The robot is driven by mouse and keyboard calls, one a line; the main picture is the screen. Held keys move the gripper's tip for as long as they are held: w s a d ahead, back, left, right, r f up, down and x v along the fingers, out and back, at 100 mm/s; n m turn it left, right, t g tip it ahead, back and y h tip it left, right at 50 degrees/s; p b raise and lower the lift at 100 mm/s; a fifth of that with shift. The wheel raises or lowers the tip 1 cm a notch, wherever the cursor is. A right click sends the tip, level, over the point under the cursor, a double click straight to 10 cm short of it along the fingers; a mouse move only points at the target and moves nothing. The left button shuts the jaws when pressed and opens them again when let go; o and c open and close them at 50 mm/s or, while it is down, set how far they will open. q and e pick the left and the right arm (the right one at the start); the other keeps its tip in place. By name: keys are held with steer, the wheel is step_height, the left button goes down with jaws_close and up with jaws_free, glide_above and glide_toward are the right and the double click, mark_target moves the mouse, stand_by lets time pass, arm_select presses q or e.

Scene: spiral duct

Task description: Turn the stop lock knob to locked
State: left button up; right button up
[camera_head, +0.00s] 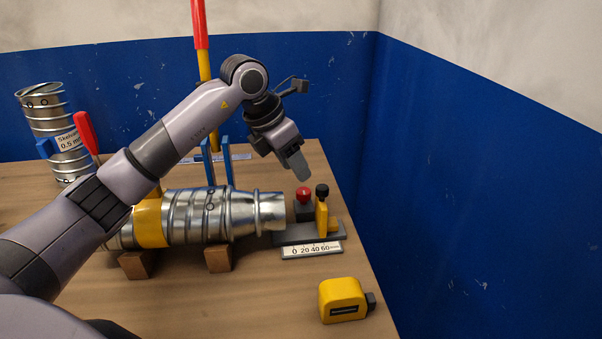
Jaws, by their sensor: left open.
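The stop assembly (290,236) sits at the table's right side, at the open end of the metal duct, with a millimetre scale (311,249) in front. It carries a red knob (303,194) on a dark block and a black knob (322,190) atop an upright yellow plate (321,216). I cannot tell which knob is the stop lock or how either is turned. My left gripper (297,167) is open, pointing down above and slightly left of the red knob, apart from it. Its fingers overlap in this view. My right gripper is not in view.
The spiral duct (190,216) lies on wooden blocks (218,258). A yellow tape measure (342,299) lies in front of the stop. Blue uprights (226,160) and a red-and-yellow lever (200,40) stand behind the duct. A blue wall (470,200) is to the right.

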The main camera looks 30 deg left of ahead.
mark_target(303, 191)
arm_select(q)
steer(key=shift+y, duration=0.3)
steer(key=x, duration=0.5)
steer(key=a+p+x, duration=0.1)
steer(key=x, duration=0.1)
steer(key=shift+w+f, duration=0.15)
steer(key=shift+f, duration=0.25)
steer(key=c, duration=0.8)
